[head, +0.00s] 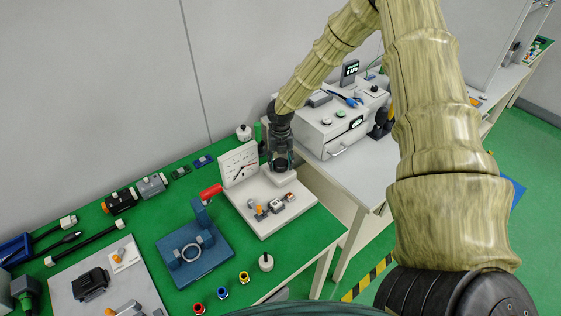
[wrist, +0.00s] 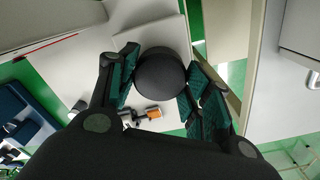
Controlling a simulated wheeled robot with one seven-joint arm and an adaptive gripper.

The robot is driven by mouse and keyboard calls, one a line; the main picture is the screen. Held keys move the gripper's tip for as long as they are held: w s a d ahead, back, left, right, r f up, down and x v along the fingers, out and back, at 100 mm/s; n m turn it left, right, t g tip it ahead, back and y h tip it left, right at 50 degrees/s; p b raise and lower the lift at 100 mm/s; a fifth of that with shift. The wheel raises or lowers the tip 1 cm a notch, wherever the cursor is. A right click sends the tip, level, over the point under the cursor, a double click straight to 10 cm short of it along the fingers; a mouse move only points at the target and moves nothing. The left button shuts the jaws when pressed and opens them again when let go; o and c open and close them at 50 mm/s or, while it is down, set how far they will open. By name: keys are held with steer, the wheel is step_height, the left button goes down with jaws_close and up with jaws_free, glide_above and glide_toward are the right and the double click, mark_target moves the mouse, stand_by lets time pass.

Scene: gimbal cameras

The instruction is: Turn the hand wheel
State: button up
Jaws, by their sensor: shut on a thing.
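The hand wheel shows in the wrist view as a dark round disc (wrist: 161,75), seen from above, between the green pads of my gripper (wrist: 157,84). Both fingers are closed against its sides. In the head view my gripper (head: 281,164) points down over the back right part of a white board (head: 242,212), and hides most of the wheel. Whether the wheel has turned cannot be told.
A blue press with a red handle (head: 210,191) stands to the left. A white drawer unit (head: 333,128) stands to the right, past a gap between the tables.

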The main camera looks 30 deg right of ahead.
mark_target(281, 162)
stand_by(0.4)
steer(key=o, duration=1)
steer(key=shift+d, duration=0.1)
steer(key=shift+o, duration=0.2)
step_height(281, 162, up, 12)
stand_by(0.4)
